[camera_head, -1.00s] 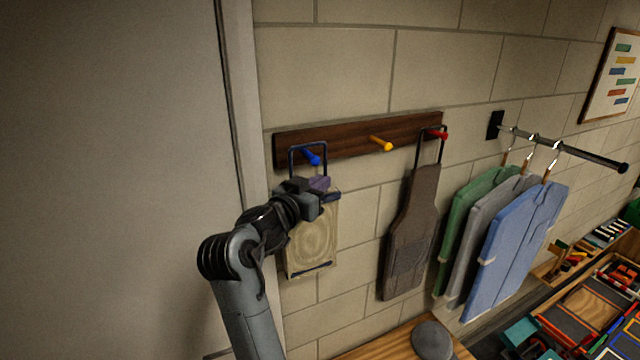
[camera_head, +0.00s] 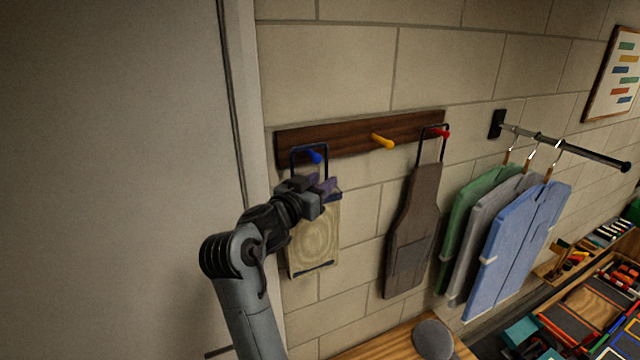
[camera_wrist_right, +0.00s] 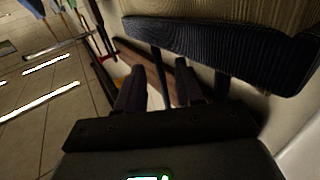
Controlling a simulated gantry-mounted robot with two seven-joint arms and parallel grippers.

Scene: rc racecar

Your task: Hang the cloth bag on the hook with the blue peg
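The tan cloth bag (camera_head: 313,240) with a dark top band hangs upright against the wall at the left end of the wooden rack. Its dark wire-like handle (camera_head: 293,160) loops around the blue peg (camera_head: 314,156), whose tip pokes out through the loop. My right gripper (camera_head: 318,186) is in front of the lower handle, just above the bag's body, and hides part of both. In the right wrist view its two fingers (camera_wrist_right: 160,90) stand apart, with one handle leg (camera_wrist_right: 158,66) showing between them. The bag's dark band (camera_wrist_right: 225,50) fills the top there. My left gripper is not in view.
The rack (camera_head: 350,140) also has a yellow peg (camera_head: 383,141) and a red peg (camera_head: 441,132) holding a brown apron (camera_head: 412,235). Several garments hang on a rail (camera_head: 575,150) to the right. A door (camera_head: 120,180) is at the left. The wall below the yellow peg is clear.

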